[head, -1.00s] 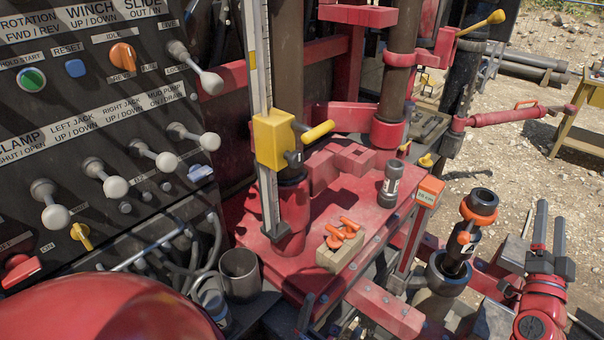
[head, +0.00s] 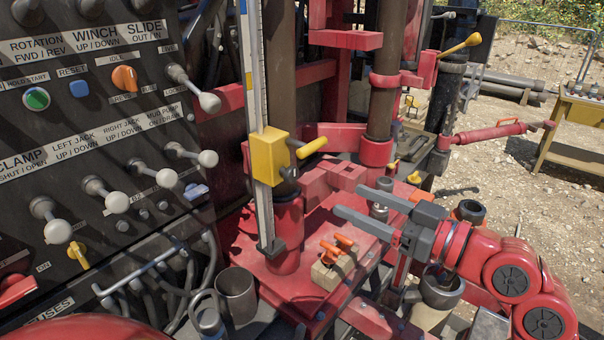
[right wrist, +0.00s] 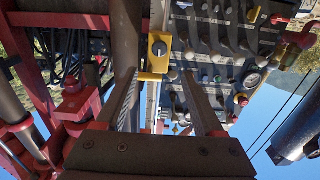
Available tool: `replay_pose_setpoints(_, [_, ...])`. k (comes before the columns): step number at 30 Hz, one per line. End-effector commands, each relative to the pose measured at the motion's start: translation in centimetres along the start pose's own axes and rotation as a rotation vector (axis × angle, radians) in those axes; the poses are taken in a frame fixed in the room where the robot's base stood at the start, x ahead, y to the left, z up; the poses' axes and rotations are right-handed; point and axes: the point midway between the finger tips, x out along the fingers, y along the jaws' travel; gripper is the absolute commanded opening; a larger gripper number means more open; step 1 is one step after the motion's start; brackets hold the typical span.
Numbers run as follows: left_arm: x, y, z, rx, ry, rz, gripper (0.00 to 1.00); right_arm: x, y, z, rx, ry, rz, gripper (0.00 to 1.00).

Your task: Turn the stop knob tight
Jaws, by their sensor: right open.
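The yellow stop block (head: 268,157) sits on the upright ruled scale (head: 254,70). A yellow-tipped lever (head: 312,145) sticks out of its right side, and a small dark knob (head: 290,172) sits low on that side. In the right wrist view a black round knob (right wrist: 158,48) with a pale mark shows on the yellow block, beyond the fingers. My right gripper (head: 349,201) is open and empty, pointing left toward the block, lower and to its right, apart from it. It also shows in the right wrist view (right wrist: 157,86). My left gripper is not in view.
A control panel (head: 90,130) with several white-knobbed levers fills the left. The red deck (head: 300,295) holds a wooden block (head: 333,272) with orange-handled pieces and a grey cylinder (head: 380,205). A red column (head: 376,155) stands behind. A metal cup (head: 237,292) stands at the front.

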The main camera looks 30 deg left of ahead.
Motion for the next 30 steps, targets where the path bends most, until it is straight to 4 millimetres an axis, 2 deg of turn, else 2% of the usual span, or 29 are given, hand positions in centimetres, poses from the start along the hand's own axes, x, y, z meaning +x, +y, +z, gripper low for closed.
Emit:
replay_pose_setpoints(1, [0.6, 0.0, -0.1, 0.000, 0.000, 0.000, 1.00, 1.4, -0.2, -0.3, 0.000, 0.000, -0.005, 0.70])
replay_pose_setpoints(9, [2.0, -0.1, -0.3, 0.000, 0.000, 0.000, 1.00, 7.7, -0.1, -0.3, 0.002, 0.000, -0.005, 0.70])
replay_pose_setpoints(15, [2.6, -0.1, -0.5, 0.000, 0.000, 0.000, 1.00, 10.8, -0.1, -0.2, 0.002, 0.001, -0.002, 0.70])
replay_pose_setpoints(21, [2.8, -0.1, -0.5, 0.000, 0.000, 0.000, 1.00, 12.0, 0.1, -0.1, 0.002, 0.003, 0.003, 0.70])
replay_pose_setpoints(28, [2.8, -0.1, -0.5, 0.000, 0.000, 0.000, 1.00, 12.1, 0.1, -0.1, 0.001, 0.004, 0.003, 0.70])
replay_pose_setpoints(29, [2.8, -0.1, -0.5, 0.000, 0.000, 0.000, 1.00, 12.1, 0.1, -0.1, 0.001, 0.004, 0.003, 0.68])
replay_pose_setpoints(30, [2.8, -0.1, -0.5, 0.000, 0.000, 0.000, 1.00, 12.1, 0.1, -0.1, 0.001, 0.004, 0.003, 0.61])
